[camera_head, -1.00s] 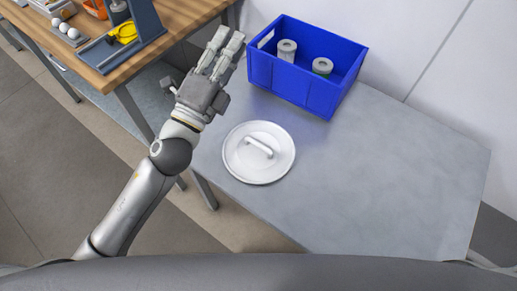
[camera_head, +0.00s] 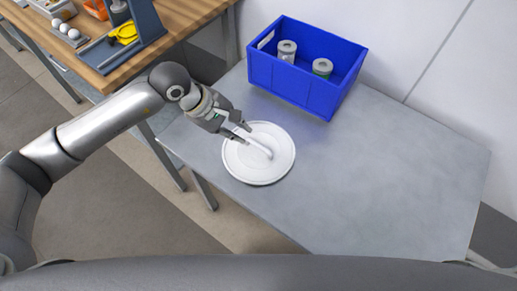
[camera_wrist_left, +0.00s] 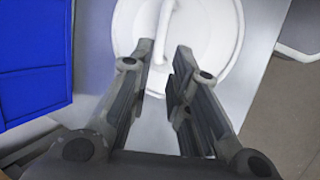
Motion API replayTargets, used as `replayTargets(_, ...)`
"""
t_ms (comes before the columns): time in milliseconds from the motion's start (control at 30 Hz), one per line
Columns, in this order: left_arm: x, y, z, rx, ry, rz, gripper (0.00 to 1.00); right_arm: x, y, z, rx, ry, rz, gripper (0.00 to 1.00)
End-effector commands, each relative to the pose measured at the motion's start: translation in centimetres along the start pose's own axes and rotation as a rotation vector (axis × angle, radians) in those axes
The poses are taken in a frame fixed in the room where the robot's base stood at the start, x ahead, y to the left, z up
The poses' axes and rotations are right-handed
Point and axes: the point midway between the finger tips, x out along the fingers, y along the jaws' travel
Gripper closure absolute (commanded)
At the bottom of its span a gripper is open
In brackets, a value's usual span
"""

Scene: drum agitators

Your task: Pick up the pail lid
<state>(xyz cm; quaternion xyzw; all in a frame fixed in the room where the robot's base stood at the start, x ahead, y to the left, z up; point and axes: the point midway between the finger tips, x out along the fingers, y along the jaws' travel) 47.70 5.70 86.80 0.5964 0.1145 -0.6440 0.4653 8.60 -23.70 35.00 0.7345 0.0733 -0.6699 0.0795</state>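The pail lid (camera_head: 272,174) is a round white disc with a raised white bar handle (camera_head: 260,148). It lies flat on the grey table, near its left edge. My left gripper (camera_head: 246,132) is above the lid's upper left part, close to one end of the handle. In the left wrist view the gripper (camera_wrist_left: 165,50) is open, its two fingers apart. The lid (camera_wrist_left: 215,28) shows beyond the fingertips, and the handle (camera_wrist_left: 166,22) lies ahead of the gap between them. Nothing is between the fingers. My right gripper is not in view.
The table's right and front parts are clear. A wooden bench (camera_head: 185,20) with several items stands at the upper left.

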Motion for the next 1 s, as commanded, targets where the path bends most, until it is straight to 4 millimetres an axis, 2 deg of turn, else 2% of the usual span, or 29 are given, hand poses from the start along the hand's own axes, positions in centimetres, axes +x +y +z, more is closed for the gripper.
replayTargets(100, 2.0, 0.0, 0.3, -0.003, -0.006, -0.002, 0.82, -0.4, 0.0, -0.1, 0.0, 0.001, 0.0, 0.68)
replayTargets(367, 4.1, 0.0, 0.6, -0.002, -0.007, 0.001, 0.82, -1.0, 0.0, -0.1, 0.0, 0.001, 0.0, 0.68)
replayTargets(533, 6.5, -0.1, 1.5, -0.005, -0.009, 0.0, 0.82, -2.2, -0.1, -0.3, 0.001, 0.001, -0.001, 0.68)
replayTargets(633, 7.9, -0.1, 1.4, -0.005, -0.008, 0.001, 0.82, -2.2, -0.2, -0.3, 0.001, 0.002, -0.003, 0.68)
replayTargets(767, 8.8, -0.1, 1.3, -0.003, -0.007, 0.002, 0.82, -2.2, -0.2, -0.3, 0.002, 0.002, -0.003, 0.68)
replayTargets(967, 8.8, -0.1, 1.3, -0.003, -0.006, 0.002, 0.82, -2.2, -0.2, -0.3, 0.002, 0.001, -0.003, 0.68)
replayTargets(1000, 8.8, -0.1, 1.3, -0.003, -0.006, 0.003, 0.86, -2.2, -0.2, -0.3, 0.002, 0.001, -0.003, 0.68)
